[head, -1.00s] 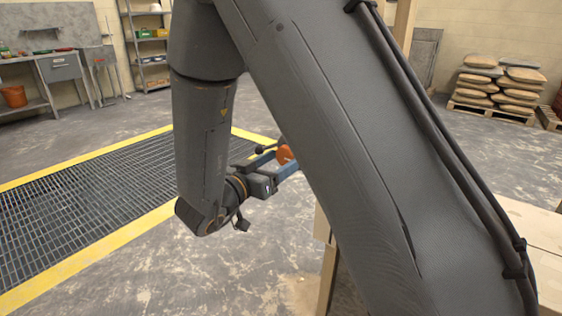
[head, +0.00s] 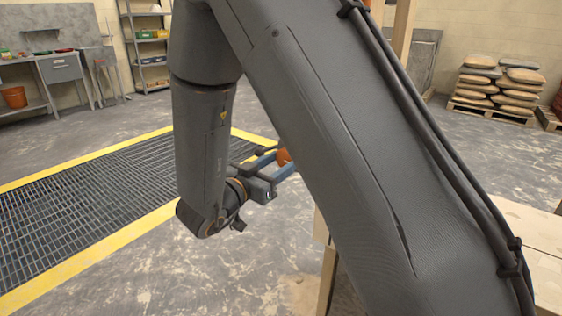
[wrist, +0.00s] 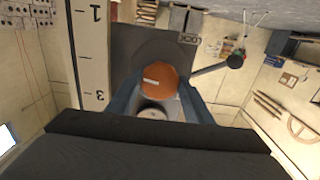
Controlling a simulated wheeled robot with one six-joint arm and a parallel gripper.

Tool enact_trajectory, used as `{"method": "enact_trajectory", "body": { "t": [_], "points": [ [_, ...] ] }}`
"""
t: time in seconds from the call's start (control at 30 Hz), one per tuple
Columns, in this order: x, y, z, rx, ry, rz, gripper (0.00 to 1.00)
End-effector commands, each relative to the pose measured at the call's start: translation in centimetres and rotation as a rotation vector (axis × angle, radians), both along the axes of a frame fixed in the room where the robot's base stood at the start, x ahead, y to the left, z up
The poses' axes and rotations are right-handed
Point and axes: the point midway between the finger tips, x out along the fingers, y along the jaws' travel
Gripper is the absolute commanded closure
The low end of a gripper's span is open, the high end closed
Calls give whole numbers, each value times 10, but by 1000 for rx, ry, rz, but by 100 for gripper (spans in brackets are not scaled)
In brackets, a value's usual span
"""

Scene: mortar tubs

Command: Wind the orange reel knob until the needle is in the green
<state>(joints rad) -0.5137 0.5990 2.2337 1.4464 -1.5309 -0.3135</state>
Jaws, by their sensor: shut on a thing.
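The orange reel knob (wrist: 160,78), with a pale mark on its face, sits between my blue fingers in the wrist view. My gripper (wrist: 159,92) is shut on it. In the head view my gripper (head: 277,164) reaches right towards the knob (head: 284,156), which is partly hidden behind my arm. A dark grey disc or plate (wrist: 150,42) is behind the knob in the wrist view. A pale strip (wrist: 90,50) with the numerals 1 and 3 stands at the left. I cannot make out a needle or a green zone.
A dark rod with a round black end (wrist: 235,61) sticks out right of the knob. In the head view a yellow-edged floor grating (head: 90,205) lies at the left. A pale wooden box (head: 535,225) stands at the right, and stacked sacks (head: 500,85) at the back.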

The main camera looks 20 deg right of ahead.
Motion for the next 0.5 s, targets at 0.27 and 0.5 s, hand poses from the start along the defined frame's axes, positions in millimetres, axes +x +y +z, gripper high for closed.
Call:
{"method": "enact_trajectory", "body": {
  "t": [0.27,0.5],
  "points": [
    [0,0,1,147,-192,0,76],
    [0,0,0,285,-375,-1,76]
  ]
}}
